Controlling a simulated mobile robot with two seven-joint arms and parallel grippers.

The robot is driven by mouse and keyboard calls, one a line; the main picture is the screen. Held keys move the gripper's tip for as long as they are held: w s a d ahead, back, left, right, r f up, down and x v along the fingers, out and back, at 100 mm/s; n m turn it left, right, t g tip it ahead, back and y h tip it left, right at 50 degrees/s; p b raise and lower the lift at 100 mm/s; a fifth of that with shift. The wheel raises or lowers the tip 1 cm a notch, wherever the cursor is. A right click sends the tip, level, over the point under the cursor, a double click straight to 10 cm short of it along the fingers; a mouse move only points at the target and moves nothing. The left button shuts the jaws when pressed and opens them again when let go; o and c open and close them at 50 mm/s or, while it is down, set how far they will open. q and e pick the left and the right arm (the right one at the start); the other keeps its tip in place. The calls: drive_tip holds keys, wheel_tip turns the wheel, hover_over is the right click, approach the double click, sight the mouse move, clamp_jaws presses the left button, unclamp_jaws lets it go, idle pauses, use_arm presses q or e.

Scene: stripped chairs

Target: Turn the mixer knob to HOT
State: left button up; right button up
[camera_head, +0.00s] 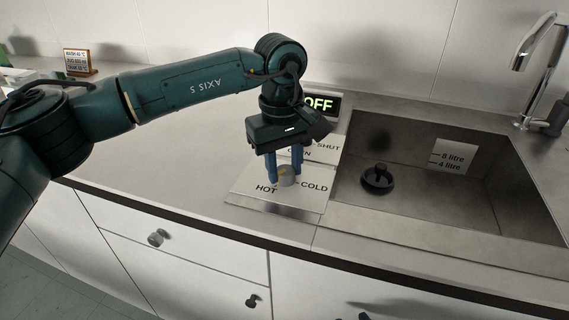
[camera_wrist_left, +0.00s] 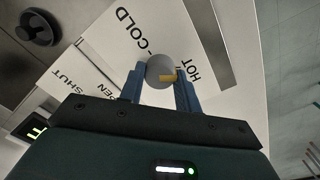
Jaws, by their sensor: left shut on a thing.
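The mixer knob (camera_head: 288,177) is a small grey round knob on a white plate (camera_head: 244,185) marked HOT on the left and COLD on the right. My left gripper (camera_head: 283,181) points down over the plate, shut on the knob with a blue finger on each side. In the left wrist view the knob (camera_wrist_left: 155,66) sits between the fingertips. The fingers partly hide the knob's sides.
Behind the knob is a plate marked OPEN and SHUT (camera_head: 325,147), partly hidden by my gripper, and a display reading OFF (camera_head: 319,104). To the right is a sink (camera_head: 400,215) with a dark plug (camera_head: 377,178) and a tap (camera_head: 540,60). The counter left of the plate is clear.

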sight(282, 170)
use_arm(q)
drive_tip(key=o, duration=1)
drive_tip(key=shift+r, duration=0.15)
drive_tip(key=r, duration=1.3)
drive_tip(key=shift+s+a, duration=0.15)
drive_tip(key=shift+a, duration=0.05)
drive_tip(key=shift+p, duration=0.3)
